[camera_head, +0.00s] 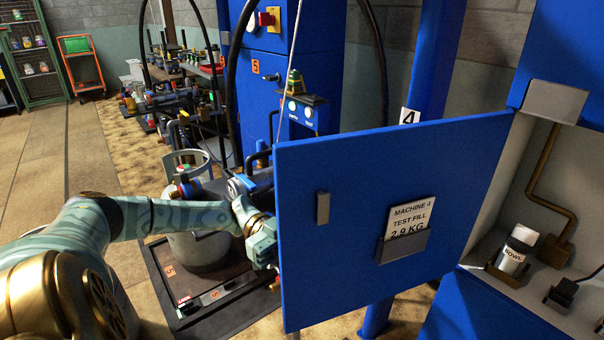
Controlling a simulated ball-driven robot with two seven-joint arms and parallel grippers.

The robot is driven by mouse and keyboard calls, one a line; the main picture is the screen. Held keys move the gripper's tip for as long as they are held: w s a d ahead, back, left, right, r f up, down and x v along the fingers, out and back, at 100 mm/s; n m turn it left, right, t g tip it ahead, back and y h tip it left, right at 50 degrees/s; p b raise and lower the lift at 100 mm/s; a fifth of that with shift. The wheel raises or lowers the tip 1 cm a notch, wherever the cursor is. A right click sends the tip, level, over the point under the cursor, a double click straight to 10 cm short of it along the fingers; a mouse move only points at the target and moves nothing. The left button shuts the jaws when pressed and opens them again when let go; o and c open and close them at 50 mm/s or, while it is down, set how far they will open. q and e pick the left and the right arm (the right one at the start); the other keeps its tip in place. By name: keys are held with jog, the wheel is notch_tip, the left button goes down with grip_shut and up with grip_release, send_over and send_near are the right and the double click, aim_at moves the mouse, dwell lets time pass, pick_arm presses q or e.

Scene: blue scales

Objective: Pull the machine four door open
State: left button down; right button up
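The machine four door (360,270) is a blue panel standing swung out from the blue cabinet at the right, its inside compartment exposed. It carries a small grey handle (323,208) and a label (408,215) reading "MACHINE 4 TEST FILL 2.9 KG" in a grey holder. My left arm comes in from the left, and my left gripper (268,248) is at the door's left free edge. Its fingertips are partly hidden by the door, so whether they are open, shut or touching the edge is unclear. My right gripper is out of view.
Inside the cabinet, a white container labelled "BOWL" (513,251) stands on a shelf. A scale platform (225,292) with a large vessel (198,250) is behind my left arm. A blue post marked 4 (425,75) stands behind the door. Floor at the left is clear.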

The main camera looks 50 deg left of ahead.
pick_arm(q)
jog(key=shift+w+a+f, duration=0.1)
jog(key=shift+w+a, duration=0.05)
jog(key=shift+a, duration=0.2)
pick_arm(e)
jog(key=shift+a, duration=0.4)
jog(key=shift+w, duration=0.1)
pick_arm(q)
jog(key=c, duration=1.5)
grip_release()
jog(key=shift+w, duration=0.1)
jog(key=shift+c, duration=0.2)
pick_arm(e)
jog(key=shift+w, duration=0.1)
